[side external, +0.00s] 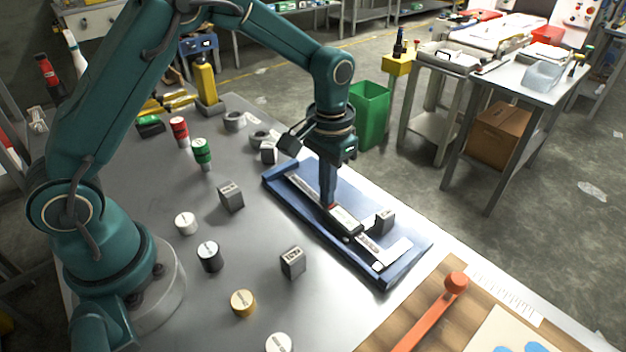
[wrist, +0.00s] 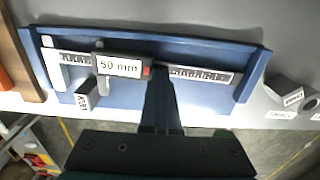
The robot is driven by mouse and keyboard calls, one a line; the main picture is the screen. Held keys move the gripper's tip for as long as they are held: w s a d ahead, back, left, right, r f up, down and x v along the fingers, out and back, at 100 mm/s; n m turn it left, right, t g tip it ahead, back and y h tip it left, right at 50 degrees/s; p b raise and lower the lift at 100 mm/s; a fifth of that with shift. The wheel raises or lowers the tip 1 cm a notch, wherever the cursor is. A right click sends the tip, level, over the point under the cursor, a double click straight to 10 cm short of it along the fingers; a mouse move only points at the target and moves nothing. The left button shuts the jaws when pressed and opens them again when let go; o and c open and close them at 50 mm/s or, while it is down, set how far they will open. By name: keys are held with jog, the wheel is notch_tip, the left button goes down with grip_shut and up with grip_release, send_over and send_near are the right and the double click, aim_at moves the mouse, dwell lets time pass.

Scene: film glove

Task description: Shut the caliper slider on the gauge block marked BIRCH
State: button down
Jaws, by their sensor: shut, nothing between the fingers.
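The caliper lies in a blue tray (side external: 405,272); its fixed jaw (wrist: 62,72) is at the left in the wrist view. The slider (wrist: 118,66) has a display reading 50 mm; it also shows in the side view (side external: 345,218). A dark grey gauge block (side external: 385,220) with a white label stands at the jaw end. In the wrist view this block (wrist: 87,97) sits between the fixed jaw and the slider's jaw; its label is too small to read surely. My gripper (side external: 328,203) is shut and empty, fingers down beside the slider's end away from the block.
Other labelled blocks stand on the grey table: one (side external: 231,195) at middle left, one (side external: 293,262) in front of the tray, one (side external: 268,152) near its far end. Several cylinders stand left. An orange-handled tool (side external: 430,315) lies on a wooden board (side external: 460,318) at front right.

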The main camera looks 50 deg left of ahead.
aim_at(339, 209)
jog(key=shift+d, duration=1.55)
jog(key=shift+a, duration=0.4)
notch_tip(339, 209, up, 8)
dwell(1.0)
